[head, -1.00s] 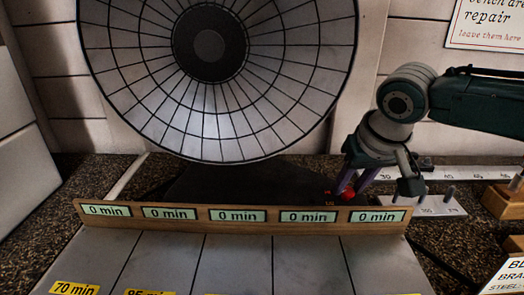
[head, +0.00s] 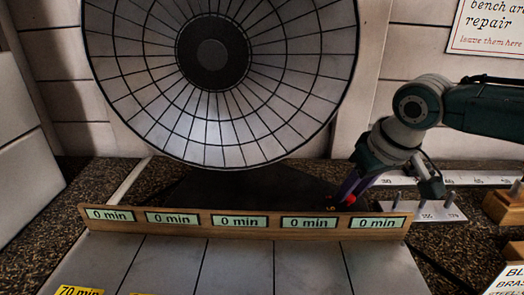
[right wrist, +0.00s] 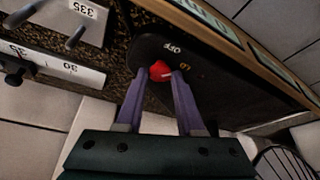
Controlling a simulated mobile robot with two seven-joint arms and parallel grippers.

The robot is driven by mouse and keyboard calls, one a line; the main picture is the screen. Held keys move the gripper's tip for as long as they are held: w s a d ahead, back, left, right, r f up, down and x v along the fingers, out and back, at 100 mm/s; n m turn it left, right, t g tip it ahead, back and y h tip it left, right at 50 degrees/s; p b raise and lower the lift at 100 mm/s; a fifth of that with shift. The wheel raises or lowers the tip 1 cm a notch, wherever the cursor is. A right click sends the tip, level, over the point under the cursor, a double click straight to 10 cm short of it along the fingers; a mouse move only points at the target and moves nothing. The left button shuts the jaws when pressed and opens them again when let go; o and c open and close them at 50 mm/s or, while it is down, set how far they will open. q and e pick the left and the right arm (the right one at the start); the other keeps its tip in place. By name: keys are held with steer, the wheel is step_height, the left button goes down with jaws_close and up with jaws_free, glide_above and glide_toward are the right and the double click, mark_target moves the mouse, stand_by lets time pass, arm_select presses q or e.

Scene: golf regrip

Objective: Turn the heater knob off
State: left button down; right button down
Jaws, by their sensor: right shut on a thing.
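The heater is a large round dish (head: 290,100) with a dark centre, standing at the back behind a dark base (head: 235,188). Its red knob (right wrist: 160,71) sits on the dark base, with a pale mark on its right side in the right wrist view. "OFF" lettering (right wrist: 172,48) and a smaller orange mark (right wrist: 185,67) are beside it. My right gripper (right wrist: 159,75) has its purple fingers on either side of the knob, shut on it. In the head view the right gripper (head: 343,196) reaches down behind the wooden rail, with the knob largely hidden. My left gripper is not in view.
A wooden rail (head: 195,231) with several "0 min" displays runs in front of the base. Grey tiles (head: 235,265) lie before it. A white scale strip and a pegged white plate (head: 425,214) stand to the right, near wooden blocks (head: 503,206).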

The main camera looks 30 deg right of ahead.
steer(key=shift+d+f+n+y, duration=0.15)
steer(key=shift+n+y, duration=0.25)
steer(key=shift+n, duration=0.6)
steer(key=shift+n+y+b, duration=0.3)
steer(key=shift+n+b, duration=0.45)
steer(key=shift+n, duration=0.15)
steer(key=n+y+b, duration=0.1)
steer(key=n+b, duration=0.1)
steer(key=n, duration=0.1)
steer(key=shift+w+d+b, duration=0.1)
steer(key=shift+d+b, duration=0.05)
steer(key=shift+b, duration=0.2)
steer(key=shift+n+g+y+b, duration=0.4)
steer(key=shift+n+g+b, duration=0.1)
steer(key=shift+n+b, duration=0.5)
steer(key=c, duration=0.5)
jaws_free()
steer(key=shift+c, duration=0.2)
